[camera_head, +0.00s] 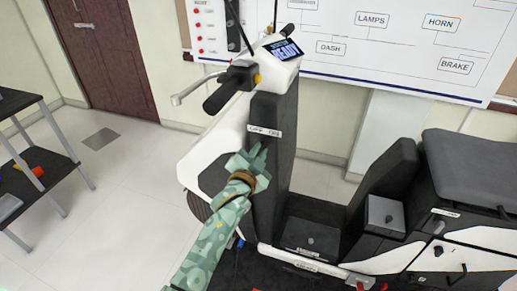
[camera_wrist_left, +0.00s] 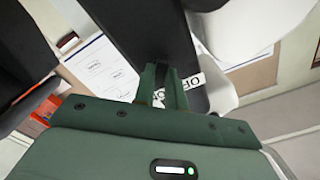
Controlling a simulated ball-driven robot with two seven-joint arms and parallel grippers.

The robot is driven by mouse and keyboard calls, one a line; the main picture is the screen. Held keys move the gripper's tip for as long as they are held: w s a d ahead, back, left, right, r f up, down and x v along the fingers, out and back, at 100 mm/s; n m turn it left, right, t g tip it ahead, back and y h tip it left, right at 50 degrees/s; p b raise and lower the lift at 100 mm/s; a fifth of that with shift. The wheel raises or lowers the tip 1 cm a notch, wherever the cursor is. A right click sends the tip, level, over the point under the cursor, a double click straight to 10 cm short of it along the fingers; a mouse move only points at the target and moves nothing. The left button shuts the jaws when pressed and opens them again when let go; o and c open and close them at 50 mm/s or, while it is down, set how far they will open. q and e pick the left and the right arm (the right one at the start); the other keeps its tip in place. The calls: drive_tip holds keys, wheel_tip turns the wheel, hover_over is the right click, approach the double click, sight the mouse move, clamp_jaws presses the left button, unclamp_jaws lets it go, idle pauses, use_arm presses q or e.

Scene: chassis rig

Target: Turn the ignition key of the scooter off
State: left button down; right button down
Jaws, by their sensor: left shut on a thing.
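The white and black scooter (camera_head: 215,140) stands upright in the head view, its lit display (camera_head: 285,50) reading READY. A white label strip (camera_head: 265,131) sits on its black front column (camera_head: 285,115); the label also shows in the left wrist view (camera_wrist_left: 196,83), right beside my fingers. My left gripper (camera_head: 257,153) reaches the column just below this label. In the left wrist view, the green fingers (camera_wrist_left: 163,72) are shut at the column's dark face, on the ignition key. The key is mostly hidden between the fingers, so its angle cannot be told. My right gripper is not in view.
The handlebar grip (camera_head: 222,94) and brake lever (camera_head: 196,87) stick out above my left arm. The black seat (camera_head: 470,165) is at the right. A shelf (camera_head: 40,165) stands at the left, with clear floor between. A wiring board (camera_head: 390,40) hangs behind.

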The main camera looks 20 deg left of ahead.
use_arm(q)
drive_tip(key=n+p, duration=0.3)
drive_tip(key=n, duration=0.1)
drive_tip(key=shift+r+n, duration=0.15)
drive_tip(key=shift+n, duration=0.15)
drive_tip(key=shift+f+n+p, duration=0.2)
drive_tip(key=shift+n+p, duration=0.8)
drive_tip(key=shift+n, duration=0.7)
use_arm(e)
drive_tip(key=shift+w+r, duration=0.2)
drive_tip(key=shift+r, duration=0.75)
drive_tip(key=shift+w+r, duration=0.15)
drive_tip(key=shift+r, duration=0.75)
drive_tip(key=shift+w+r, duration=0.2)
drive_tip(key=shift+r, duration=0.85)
use_arm(q)
drive_tip(key=c, duration=1.4)
unclamp_jaws()
drive_tip(key=shift+c, duration=0.2)
